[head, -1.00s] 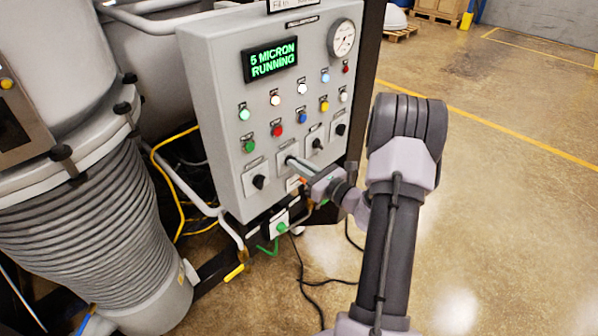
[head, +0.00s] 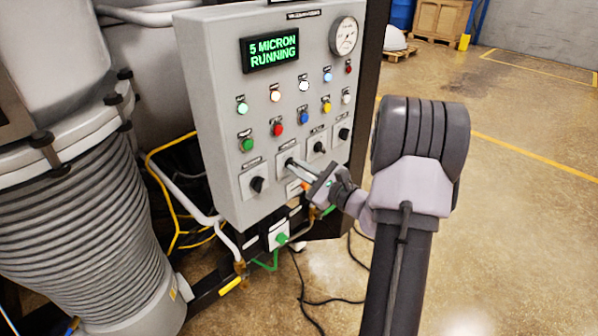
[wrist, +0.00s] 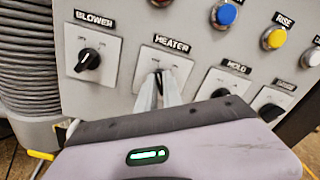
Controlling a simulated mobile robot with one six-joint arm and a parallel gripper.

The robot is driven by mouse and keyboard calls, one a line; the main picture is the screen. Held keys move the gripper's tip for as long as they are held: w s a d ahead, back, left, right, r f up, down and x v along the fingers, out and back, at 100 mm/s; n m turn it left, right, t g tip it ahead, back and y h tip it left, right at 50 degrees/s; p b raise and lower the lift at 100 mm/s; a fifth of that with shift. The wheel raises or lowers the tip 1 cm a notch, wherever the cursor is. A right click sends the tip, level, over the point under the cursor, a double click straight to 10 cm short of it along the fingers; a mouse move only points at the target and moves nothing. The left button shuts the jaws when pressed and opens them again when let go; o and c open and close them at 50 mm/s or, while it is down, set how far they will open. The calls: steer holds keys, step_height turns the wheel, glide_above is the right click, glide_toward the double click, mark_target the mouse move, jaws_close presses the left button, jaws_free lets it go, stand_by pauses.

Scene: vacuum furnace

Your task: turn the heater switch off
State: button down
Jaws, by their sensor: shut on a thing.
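The heater switch (wrist: 157,82) is a black rotary knob on a white plate under the label "HEATER" in the wrist view. My gripper (wrist: 158,88) has its two pale fingers closed around the knob, which they partly hide. The knob's handle looks roughly upright, and its exact setting is hard to read. In the head view, my gripper (head: 292,163) reaches from the right to the second plate of the lower row on the grey control panel (head: 225,80). The knob itself is mostly hidden there.
The blower knob (wrist: 88,60) is left of the heater switch; the hold knob (wrist: 221,93) and another knob (wrist: 270,112) are to its right. Coloured buttons sit above. A green display (head: 271,52) reads "5 MICRON RUNNING". A ribbed bellows (head: 85,225) stands at left. Open floor lies right.

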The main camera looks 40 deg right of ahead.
stand_by(0.4)
steer(key=c, duration=1.5)
jaws_free()
steer(key=s+d+p, duration=0.1)
steer(key=s+p, duration=0.1)
steer(key=s, duration=1.5)
steer(key=shift+s+d, duration=0.15)
steer(key=shift+s, duration=0.05)
